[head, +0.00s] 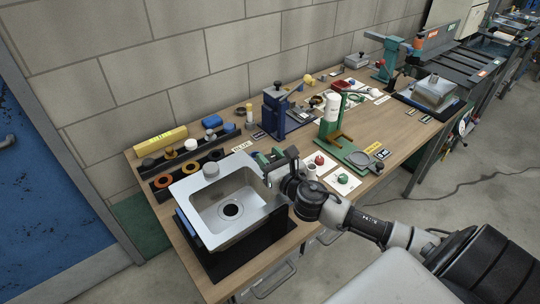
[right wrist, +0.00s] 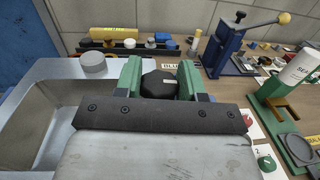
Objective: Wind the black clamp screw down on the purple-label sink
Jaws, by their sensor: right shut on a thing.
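A steel sink (head: 188,192) rests tilted in a black stand at the near left of the bench; it also shows in the right wrist view (right wrist: 60,68). My right gripper (head: 273,160) is at the sink's far right corner. In the right wrist view its green fingers (right wrist: 159,76) are shut on a black clamp screw head (right wrist: 158,86), one on each side. The head is faceted with a pale mark on top. The screw's shaft and lower end are hidden behind the gripper's dark plate. I cannot read a purple label on this sink. My left gripper is not in view.
A grey round puck (head: 211,171) sits on the sink's back rim. A second sink (head: 433,90) stands at the far right.

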